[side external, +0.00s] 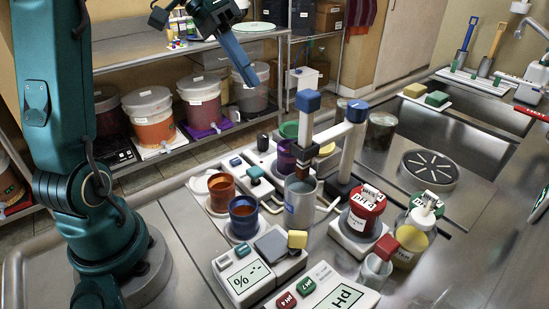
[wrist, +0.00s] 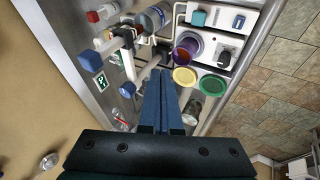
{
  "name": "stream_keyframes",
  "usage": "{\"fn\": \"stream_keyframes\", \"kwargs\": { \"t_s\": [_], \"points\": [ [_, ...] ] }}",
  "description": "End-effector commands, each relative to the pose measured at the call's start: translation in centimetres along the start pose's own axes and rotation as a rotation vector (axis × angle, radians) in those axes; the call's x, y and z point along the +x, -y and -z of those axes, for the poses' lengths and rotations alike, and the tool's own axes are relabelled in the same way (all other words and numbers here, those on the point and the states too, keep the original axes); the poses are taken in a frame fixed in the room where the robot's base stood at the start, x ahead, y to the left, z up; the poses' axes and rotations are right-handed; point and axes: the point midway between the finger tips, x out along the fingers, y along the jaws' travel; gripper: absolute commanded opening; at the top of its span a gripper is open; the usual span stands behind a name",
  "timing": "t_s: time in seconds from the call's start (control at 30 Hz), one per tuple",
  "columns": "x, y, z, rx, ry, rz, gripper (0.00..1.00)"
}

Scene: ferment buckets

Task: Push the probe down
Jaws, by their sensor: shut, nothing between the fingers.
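The probe (side external: 307,127) is a white upright shaft with a blue cap, held in a dark clamp on a stand (side external: 347,150) with its own blue cap. It stands above a steel beaker (side external: 299,203). Its lower tip is hidden, so I cannot tell how deep it sits. The wrist view seems to show the probe's blue cap (wrist: 89,61) at the left and the beaker (wrist: 152,19) at the top. My gripper (side external: 250,81) is shut and empty, high up and behind the probe. Its blue fingers (wrist: 162,78) are together in the wrist view, apart from the probe.
Red and green-topped pH bottles (side external: 366,211) stand to the right. Meters with displays (side external: 245,283) lie in front. A round drain plate (side external: 428,170) lies behind right. Lidded buckets (side external: 149,117) fill the back shelf.

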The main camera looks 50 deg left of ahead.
Motion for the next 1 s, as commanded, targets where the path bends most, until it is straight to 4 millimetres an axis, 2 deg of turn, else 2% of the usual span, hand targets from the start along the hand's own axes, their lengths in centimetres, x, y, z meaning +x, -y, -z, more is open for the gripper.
{"fn": "stream_keyframes", "kwargs": {
  "t_s": [0.13,0.27,0.37,0.53,0.67,0.8,1.0],
  "points": [
    [-0.3,0.0,-0.9,-0.135,0.053,0.151,0.00],
    [-0.8,-1.4,-1.4,-0.192,0.061,0.314,0.00],
    [-1.5,-3.1,-1.4,-0.207,0.019,0.436,0.00],
    [-3.6,-7.1,-1.0,-0.181,-0.146,0.585,0.00],
    [-5.6,-10.8,-1.0,-0.122,-0.306,0.614,0.00],
    [-7.5,-14.5,-1.5,-0.022,-0.437,0.573,0.00],
    [-8.3,-18.2,-2.9,0.124,-0.482,0.482,0.00]
  ]
}}
